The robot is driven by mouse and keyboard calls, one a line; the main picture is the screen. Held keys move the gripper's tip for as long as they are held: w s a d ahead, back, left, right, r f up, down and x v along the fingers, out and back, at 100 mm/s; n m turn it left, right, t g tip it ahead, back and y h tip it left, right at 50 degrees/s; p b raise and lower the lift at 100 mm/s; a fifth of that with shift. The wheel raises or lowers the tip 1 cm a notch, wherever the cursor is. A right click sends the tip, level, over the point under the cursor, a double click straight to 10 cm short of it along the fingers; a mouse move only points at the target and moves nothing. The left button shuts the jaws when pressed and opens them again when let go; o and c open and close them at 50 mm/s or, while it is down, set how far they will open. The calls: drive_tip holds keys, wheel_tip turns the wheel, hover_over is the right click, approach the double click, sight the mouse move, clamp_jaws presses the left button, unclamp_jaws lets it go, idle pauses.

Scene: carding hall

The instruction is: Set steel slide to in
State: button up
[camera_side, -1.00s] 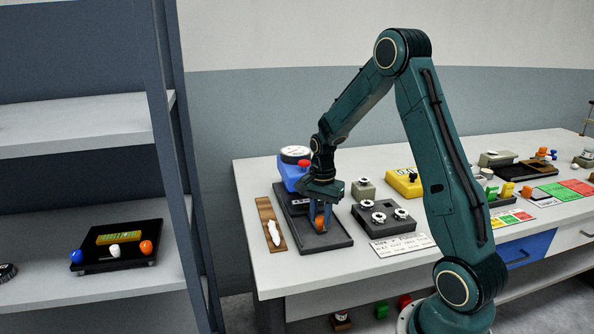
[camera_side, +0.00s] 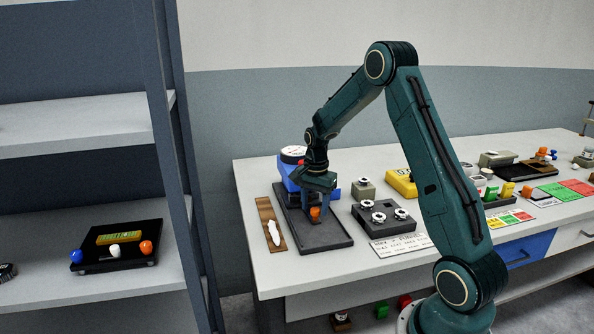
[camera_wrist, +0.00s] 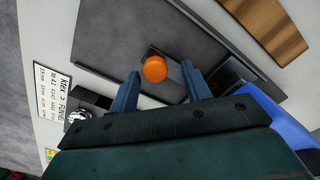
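A dark grey flat slide unit (camera_side: 328,239) with a raised rim lies near the left end of the bench; it fills the upper middle of the wrist view (camera_wrist: 100,40). An orange knob (camera_side: 315,212) stands on it, and shows as an orange round top in the wrist view (camera_wrist: 155,69). I take this knob as the slide's handle; no "in" mark is readable. My gripper (camera_side: 316,211) points down over the knob. In the wrist view its two blue fingers (camera_wrist: 160,68) are apart, one on each side of the knob, with visible gaps.
A blue scale-like device (camera_side: 288,176) stands just behind the unit. A wooden strip with a white piece (camera_side: 272,232) lies left of it. A dark box with several round knobs (camera_side: 372,224) and a printed card (camera_side: 402,246) are close on the right. Bare bench lies in front.

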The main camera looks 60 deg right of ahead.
wheel_tip(320, 180, up, 14)
idle(1.0)
drive_tip(key=s+a+r+n+t, duration=0.1)
drive_tip(key=s+a+r+n, duration=0.35)
drive_tip(key=a, duration=0.35)
drive_tip(key=s+a+r+n+t, duration=0.2)
drive_tip(key=s+a+r+n, duration=0.25)
drive_tip(key=a, duration=0.35)
drive_tip(key=s+a+f+n+t, duration=0.2)
drive_tip(key=s+a+n, duration=0.7)
drive_tip(key=s, duration=0.3)
drive_tip(key=shift+s+a+f+t, duration=0.15)
drive_tip(key=shift+s+f+t, duration=0.15)
drive_tip(key=shift+s, duration=0.05)
